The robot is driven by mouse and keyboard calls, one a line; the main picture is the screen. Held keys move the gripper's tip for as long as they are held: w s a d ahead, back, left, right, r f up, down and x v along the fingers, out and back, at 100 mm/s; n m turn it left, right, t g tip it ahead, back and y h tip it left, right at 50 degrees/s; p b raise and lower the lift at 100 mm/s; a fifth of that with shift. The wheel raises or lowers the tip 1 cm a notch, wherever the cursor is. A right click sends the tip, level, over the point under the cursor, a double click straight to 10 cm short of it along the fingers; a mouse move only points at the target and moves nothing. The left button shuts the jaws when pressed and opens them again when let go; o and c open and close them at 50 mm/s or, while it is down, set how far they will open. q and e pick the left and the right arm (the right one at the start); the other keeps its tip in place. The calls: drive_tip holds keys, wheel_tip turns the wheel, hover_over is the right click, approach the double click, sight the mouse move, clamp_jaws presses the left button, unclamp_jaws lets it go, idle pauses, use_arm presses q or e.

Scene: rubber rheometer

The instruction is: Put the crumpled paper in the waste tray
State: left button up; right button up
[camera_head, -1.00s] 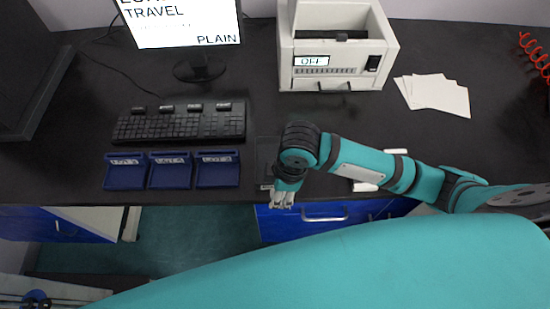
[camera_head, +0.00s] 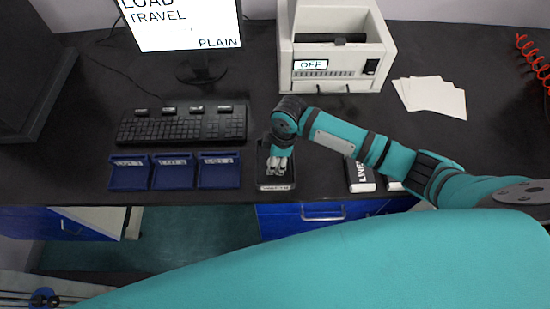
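A small dark tray (camera_head: 275,187) with a label on its front rim, apparently the waste tray, sits at the front edge of the bench, right of the blue trays. My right gripper (camera_head: 276,170) points down over this tray, with its pale fingertips inside the tray's outline. I cannot tell how high the fingers are or whether they are apart. No crumpled paper can be made out; anything between or beneath the fingers is too small or hidden. My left gripper is not in view.
Several blue lot trays (camera_head: 173,173) and a keyboard (camera_head: 182,124) lie to the left. A white instrument (camera_head: 334,55) reading OFF stands behind. A white labelled box (camera_head: 359,176) lies under my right forearm. Paper sheets (camera_head: 433,95) lie at right. Blue drawers (camera_head: 322,218) are below the bench edge.

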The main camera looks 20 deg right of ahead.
drive_tip(key=shift+f, duration=0.15)
drive_tip(key=o, duration=0.8)
drive_tip(key=shift+o, duration=0.2)
wheel_tip(320, 180, up, 12)
drive_tip(key=d, duration=0.1)
drive_tip(key=shift+s+d+b, duration=0.25)
drive_tip(key=shift+d+b, duration=0.1)
drive_tip(key=shift+b, duration=0.1)
